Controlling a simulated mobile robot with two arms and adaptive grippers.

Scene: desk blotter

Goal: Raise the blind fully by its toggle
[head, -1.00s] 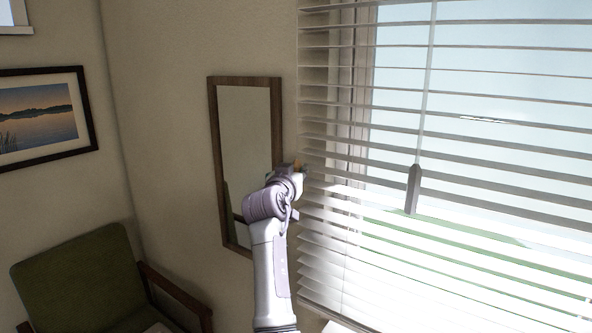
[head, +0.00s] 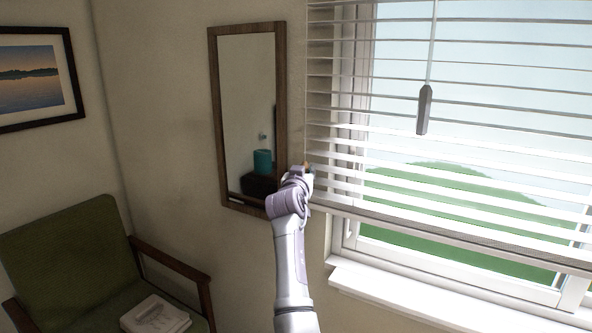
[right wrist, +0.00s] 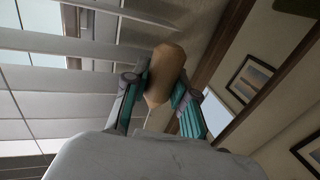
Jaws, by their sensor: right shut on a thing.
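The white slatted blind (head: 450,208) covers the upper part of the window in the head view, and its bottom rail hangs above the sill. My right gripper (head: 305,172) is at the blind's left edge, beside the mirror. In the right wrist view its teal fingers (right wrist: 158,98) are shut on a tan, rounded toggle (right wrist: 167,65) with a thin pale cord. The toggle is mostly hidden in the head view. A grey wand (head: 424,110) hangs on a rod in front of the slats, apart from my gripper. My left gripper is out of view.
A wood-framed mirror (head: 213,110) hangs on the wall just left of my right gripper. A white window sill (head: 380,300) juts out below. A green armchair (head: 65,255) with a pale object (head: 155,316) on it stands at lower left.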

